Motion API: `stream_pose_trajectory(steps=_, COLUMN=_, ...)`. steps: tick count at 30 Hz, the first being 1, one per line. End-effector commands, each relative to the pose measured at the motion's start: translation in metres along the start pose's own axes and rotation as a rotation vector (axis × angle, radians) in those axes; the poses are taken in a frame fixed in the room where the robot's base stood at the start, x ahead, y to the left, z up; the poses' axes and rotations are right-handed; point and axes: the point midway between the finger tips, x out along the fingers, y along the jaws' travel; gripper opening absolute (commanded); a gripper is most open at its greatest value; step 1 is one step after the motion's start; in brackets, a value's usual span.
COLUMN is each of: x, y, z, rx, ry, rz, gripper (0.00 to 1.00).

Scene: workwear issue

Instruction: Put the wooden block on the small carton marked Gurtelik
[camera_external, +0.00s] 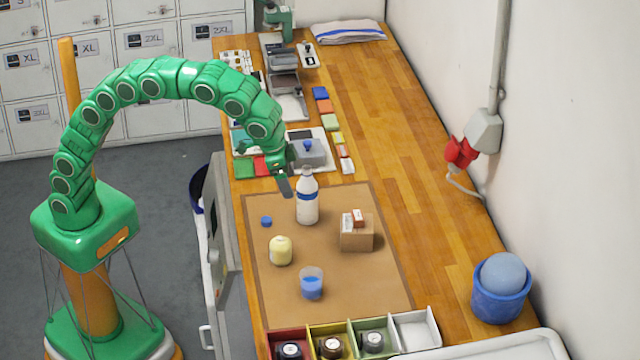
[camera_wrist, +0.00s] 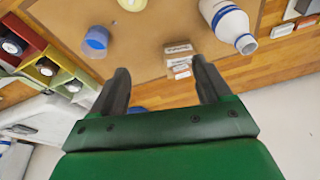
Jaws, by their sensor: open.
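A small brown carton (camera_external: 356,239) stands on the brown mat, right of the white bottle. I cannot tell which piece, if any, is the wooden block. My gripper (camera_external: 286,186) is above the mat's far end, up and left of the bottle. In the wrist view my gripper (camera_wrist: 163,74) is open, with nothing between its fingers.
The white bottle (camera_external: 307,202) stands close to my gripper. A yellow jar (camera_external: 281,251), blue cup (camera_external: 311,286) and blue cap (camera_external: 266,221) are on the mat (camera_external: 390,284). Coloured bins (camera_external: 417,329) line the near end.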

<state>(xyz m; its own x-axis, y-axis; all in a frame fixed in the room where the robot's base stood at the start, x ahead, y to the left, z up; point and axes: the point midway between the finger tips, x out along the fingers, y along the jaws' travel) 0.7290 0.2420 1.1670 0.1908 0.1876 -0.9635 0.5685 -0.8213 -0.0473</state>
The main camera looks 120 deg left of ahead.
Motion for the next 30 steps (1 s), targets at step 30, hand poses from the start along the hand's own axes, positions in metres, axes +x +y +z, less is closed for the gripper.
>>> stream_pose_trajectory(steps=30, x=-0.081, y=-0.008, z=0.294, rx=0.328, ry=-0.217, rz=0.040, gripper=0.78)
